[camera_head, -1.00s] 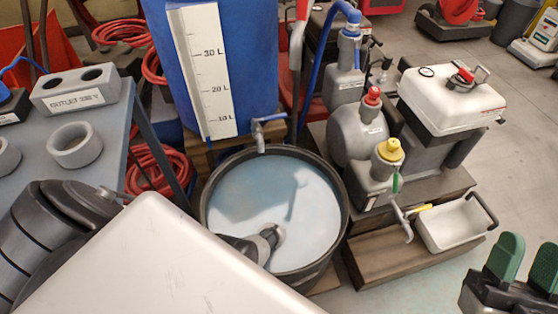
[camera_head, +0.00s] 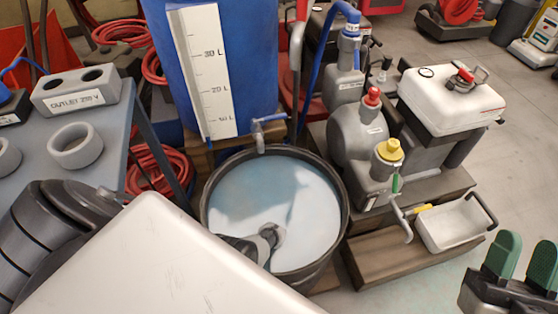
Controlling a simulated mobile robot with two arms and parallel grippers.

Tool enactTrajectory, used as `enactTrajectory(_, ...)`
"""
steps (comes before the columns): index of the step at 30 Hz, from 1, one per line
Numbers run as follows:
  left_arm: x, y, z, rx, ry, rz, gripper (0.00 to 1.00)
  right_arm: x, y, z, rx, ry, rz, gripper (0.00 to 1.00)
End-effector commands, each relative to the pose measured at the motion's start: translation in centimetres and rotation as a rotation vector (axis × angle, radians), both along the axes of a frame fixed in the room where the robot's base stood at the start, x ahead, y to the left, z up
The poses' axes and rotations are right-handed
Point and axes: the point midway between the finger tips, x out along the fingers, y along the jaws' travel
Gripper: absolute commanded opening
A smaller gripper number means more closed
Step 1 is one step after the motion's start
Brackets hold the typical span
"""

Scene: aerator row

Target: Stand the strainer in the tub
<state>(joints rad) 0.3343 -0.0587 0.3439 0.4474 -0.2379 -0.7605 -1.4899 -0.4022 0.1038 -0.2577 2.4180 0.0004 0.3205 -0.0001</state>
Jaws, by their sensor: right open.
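The tub (camera_head: 334,250) is a round black vessel in the middle of the head view, holding pale bluish-white liquid. A dark grey fitting with a round end (camera_head: 262,240), possibly the strainer, shows over the tub's near-left part. Its left end is hidden behind my white body part, and I cannot tell whether it touches the liquid or the tub floor. My right gripper (camera_head: 522,257) has green finger pads standing apart, open and empty. It is at the lower right, well to the right of the tub.
A blue tank (camera_head: 254,70) with a litre scale stands behind the tub, its tap (camera_head: 260,140) over the rim. A grey pump (camera_head: 352,130) and a wooden step (camera_head: 385,262) with a white tray (camera_head: 455,225) stand right. A grey table (camera_head: 105,115) is left.

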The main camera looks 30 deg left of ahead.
Motion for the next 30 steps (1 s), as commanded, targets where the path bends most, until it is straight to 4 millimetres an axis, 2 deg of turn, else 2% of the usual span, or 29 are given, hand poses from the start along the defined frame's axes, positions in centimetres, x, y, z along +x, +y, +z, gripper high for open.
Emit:
enactTrajectory(9, 0.0, 0.0, 2.1, 0.000, -0.001, -0.001, 0.69, 2.5, 0.0, -3.4, -0.103, 0.360, -0.020, 0.42)
enactTrajectory(16, 0.0, 0.0, 3.4, 0.000, 0.000, -0.001, 0.69, 3.1, -0.5, -6.9, -0.177, 0.636, -0.035, 0.42)
enactTrajectory(23, 0.0, 0.0, 4.7, 0.000, 0.000, 0.000, 0.69, 2.5, -1.4, -10.4, -0.247, 0.914, -0.051, 0.42)
enactTrajectory(30, 0.0, 0.0, 6.2, 0.000, 0.000, -0.001, 0.69, 0.4, -2.5, -13.8, -0.317, 1.204, -0.065, 0.42)
